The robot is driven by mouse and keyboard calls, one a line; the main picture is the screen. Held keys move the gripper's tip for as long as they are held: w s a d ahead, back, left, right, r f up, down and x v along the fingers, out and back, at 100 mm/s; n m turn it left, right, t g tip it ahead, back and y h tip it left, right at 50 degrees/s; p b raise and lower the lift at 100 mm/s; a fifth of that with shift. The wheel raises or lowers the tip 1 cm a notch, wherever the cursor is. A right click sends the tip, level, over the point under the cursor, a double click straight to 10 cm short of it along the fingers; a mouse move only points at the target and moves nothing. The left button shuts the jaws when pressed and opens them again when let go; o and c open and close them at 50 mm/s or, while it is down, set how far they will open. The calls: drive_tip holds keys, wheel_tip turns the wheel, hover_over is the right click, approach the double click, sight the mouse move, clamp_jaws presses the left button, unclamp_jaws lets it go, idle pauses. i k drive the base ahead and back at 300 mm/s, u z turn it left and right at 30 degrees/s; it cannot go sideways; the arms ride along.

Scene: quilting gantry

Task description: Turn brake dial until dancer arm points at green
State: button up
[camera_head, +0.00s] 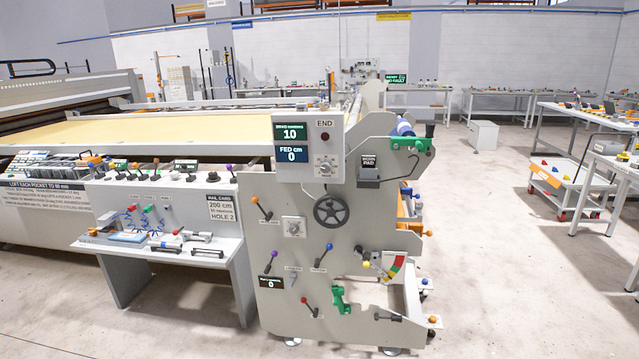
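The end frame of the quilting gantry (262,300) is a grey plate with several controls. A coloured gauge (397,268) with red, yellow and green bands sits low on its right side. A short arm with a yellow knob (366,264) is beside the gauge and looks like the dancer arm. Its exact pointing is too small to tell. A small dial on a white plate (293,226) sits left of a dark handwheel (331,210). Another knob (325,168) is on the END display box. I cannot tell which is the brake dial. My gripper is not in view.
Levers with orange, red and blue knobs stick out of the end plate. A grey tool bench (165,246) stands in front at left. Open floor (490,270) lies to the right, with a white cart (567,178) and tables beyond.

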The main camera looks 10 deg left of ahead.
sight(325, 166)
drive_tip(key=z, duration=0.35)
drive_tip(key=k, duration=0.15)
drive_tip(key=u, duration=0.95)
drive_tip(key=i, duration=2.05)
drive_tip(key=z, duration=0.6)
